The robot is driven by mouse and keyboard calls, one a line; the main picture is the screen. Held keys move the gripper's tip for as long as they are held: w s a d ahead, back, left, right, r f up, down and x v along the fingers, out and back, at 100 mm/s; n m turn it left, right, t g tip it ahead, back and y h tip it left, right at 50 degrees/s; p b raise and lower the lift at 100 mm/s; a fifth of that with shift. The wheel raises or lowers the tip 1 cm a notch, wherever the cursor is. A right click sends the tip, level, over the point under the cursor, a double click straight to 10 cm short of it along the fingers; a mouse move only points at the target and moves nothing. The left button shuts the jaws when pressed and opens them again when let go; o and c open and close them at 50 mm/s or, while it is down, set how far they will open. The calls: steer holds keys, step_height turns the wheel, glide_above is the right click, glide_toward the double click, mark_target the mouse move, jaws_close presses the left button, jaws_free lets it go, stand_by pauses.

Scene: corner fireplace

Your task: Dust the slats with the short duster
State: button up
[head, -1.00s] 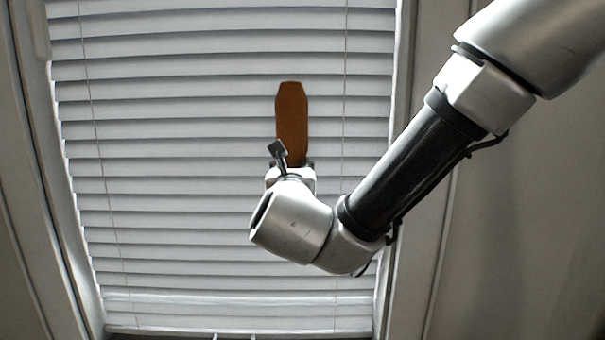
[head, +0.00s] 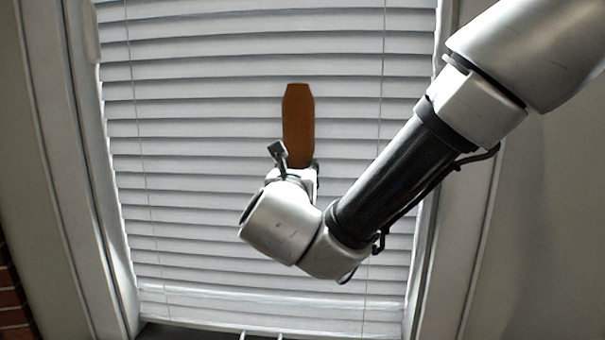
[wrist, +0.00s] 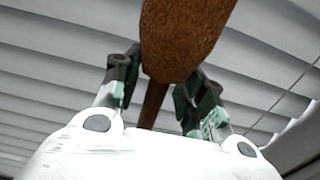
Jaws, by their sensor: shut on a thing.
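The short duster (head: 298,125) is a brown, flat-looking head standing upright in front of the blind in the head view. In the wrist view its rough brown head (wrist: 185,35) fills the top middle, with a thin brown handle below it. My gripper (wrist: 160,100) is shut on that handle; in the head view the gripper (head: 302,168) is mostly hidden behind my wrist. The white slats (head: 220,80) hang level across the window behind the duster. I cannot tell whether the duster touches them.
Thin cords (head: 382,60) run down the blind. A pale window frame (head: 425,280) borders the blind on the right, and plain wall lies beyond it. Red brick (head: 12,300) shows at the lower left edge.

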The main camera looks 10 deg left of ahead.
steer(key=shift+s, duration=0.1)
steer(key=shift+s+d, duration=0.15)
steer(key=shift+s, duration=0.8)
steer(key=shift+s+d, duration=0.2)
steer(key=shift+s, duration=0.8)
steer(key=shift+s+d, duration=0.15)
steer(key=shift+s, duration=0.8)
steer(key=shift+s, duration=0.1)
steer(key=s, duration=0.2)
steer(key=shift+s+d, duration=0.2)
steer(key=shift+s, duration=0.15)
steer(key=shift+s, duration=0.1)
